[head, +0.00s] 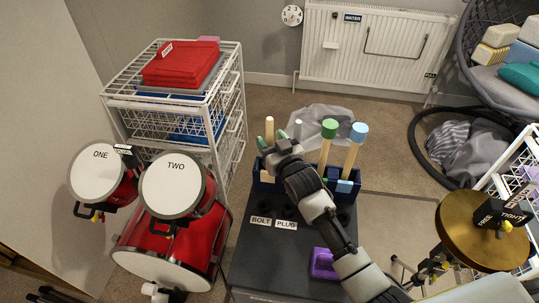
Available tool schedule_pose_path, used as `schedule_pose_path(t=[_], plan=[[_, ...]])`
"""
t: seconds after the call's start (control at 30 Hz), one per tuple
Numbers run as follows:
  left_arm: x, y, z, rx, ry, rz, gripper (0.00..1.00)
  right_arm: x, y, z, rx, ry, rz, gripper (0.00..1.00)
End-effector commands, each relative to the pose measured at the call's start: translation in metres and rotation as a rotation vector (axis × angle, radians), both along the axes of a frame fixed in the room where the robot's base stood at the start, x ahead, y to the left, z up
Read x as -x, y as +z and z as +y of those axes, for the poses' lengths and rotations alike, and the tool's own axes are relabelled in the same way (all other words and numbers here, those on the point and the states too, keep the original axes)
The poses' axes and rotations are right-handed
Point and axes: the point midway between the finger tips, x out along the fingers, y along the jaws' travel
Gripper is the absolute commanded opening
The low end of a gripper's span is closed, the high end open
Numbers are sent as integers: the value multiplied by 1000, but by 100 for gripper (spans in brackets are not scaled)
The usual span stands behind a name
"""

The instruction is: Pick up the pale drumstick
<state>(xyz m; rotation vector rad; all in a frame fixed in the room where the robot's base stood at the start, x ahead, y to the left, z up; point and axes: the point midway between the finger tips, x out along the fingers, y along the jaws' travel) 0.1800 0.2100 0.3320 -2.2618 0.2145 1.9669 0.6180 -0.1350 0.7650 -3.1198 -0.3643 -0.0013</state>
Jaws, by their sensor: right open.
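The pale drumstick (269,128) stands upright at the left end of a dark blue holder (263,186) on a dark box top. Only its upper part shows. My right gripper (270,143) is open at the stick, with its greenish fingertips close to it. I cannot tell whether they touch it. The gripper body hides the stick's lower part and some of the holder. My left gripper is not in view.
A grey-tipped stick (298,128), a green-headed mallet (329,129) and a blue-headed mallet (359,133) stand close by to the right. Red drums (177,183) stand left, with a white wire rack (240,88) behind. A cymbal (458,236) is at right.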

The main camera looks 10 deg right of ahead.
Motion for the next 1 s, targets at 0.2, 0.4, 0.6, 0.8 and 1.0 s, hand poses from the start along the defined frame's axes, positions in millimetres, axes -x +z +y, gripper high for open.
schedule_pose_path(t=[0.2, 0.4, 0.6, 0.8, 1.0], plan=[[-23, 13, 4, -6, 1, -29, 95, -30, 0, 5, 0, 1, -1, 51], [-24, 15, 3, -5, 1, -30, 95, -33, 0, 6, 0, 1, 0, 51], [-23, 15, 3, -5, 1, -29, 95, -33, 0, 5, 0, 0, 0, 34], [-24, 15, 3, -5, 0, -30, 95, -33, 0, 5, 1, 0, 0, 4], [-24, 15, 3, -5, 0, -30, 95, -33, 1, 5, 1, 0, 0, 0]])
